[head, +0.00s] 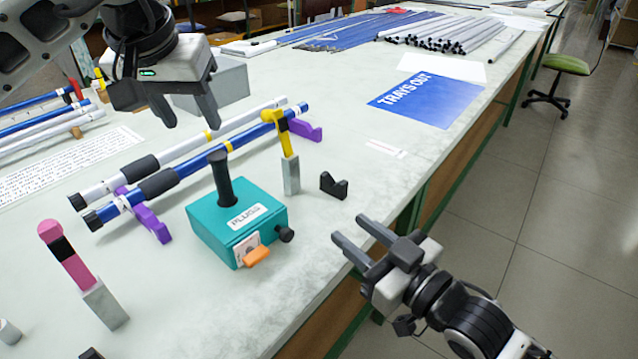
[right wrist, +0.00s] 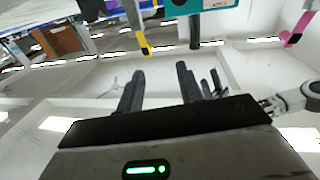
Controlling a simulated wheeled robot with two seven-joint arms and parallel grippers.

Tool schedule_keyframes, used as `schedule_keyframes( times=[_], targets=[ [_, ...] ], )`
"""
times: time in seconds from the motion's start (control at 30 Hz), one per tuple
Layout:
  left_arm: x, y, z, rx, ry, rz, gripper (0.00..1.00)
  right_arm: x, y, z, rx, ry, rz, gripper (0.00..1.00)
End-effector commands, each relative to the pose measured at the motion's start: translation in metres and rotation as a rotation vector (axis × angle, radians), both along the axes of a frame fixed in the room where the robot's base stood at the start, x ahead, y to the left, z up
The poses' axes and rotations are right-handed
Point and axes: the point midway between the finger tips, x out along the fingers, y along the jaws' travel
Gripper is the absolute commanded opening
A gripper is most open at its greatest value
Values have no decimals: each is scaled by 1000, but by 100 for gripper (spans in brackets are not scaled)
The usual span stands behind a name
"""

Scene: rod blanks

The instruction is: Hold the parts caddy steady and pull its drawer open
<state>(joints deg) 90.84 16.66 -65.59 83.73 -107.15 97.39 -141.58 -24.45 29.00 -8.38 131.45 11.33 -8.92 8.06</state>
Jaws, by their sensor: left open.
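The parts caddy (head: 215,219) is a teal box labelled PLUGS, standing upright on the table. A black post handle (head: 222,180) rises from its top. An orange tab (head: 257,257) and a pale card are on its front end, and a black knob (head: 285,234) sticks out at the right. I see no open gap at a drawer. The caddy's teal edge (right wrist: 200,4) also shows at the top of the right wrist view. My left gripper (head: 192,124) is open and empty, above and behind the handle. My right gripper (head: 348,229) is open and empty, right of the caddy, apart from it.
Blue and white rods (head: 185,170) lie on purple cradles (head: 305,129) behind the caddy. A yellow-topped tool (head: 284,135) and a black bracket (head: 333,186) stand to its right, a pink-topped tool (head: 66,255) to its left. The table before the caddy is clear.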

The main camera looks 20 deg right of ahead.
Motion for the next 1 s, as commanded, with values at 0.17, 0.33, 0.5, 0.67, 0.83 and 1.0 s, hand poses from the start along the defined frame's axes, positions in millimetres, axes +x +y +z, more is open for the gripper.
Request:
schedule_keyframes(
  times=[0.17,0.33,0.5,0.67,0.83,1.0],
  targets=[
    [0,0,0,0,0,0,50,41,32,-5,-32,104,115,36],
    [0,0,0,0,0,0,50,70,62,-9,-133,222,259,36],
    [0,0,0,0,0,0,50,89,79,-6,-283,337,406,36],
    [0,0,0,0,0,0,50,97,80,-4,-465,464,542,36],
    [0,0,0,0,0,0,50,96,64,7,-662,602,679,36],
    [0,0,0,0,0,0,50,91,44,25,-789,697,780,36]
  ],
)
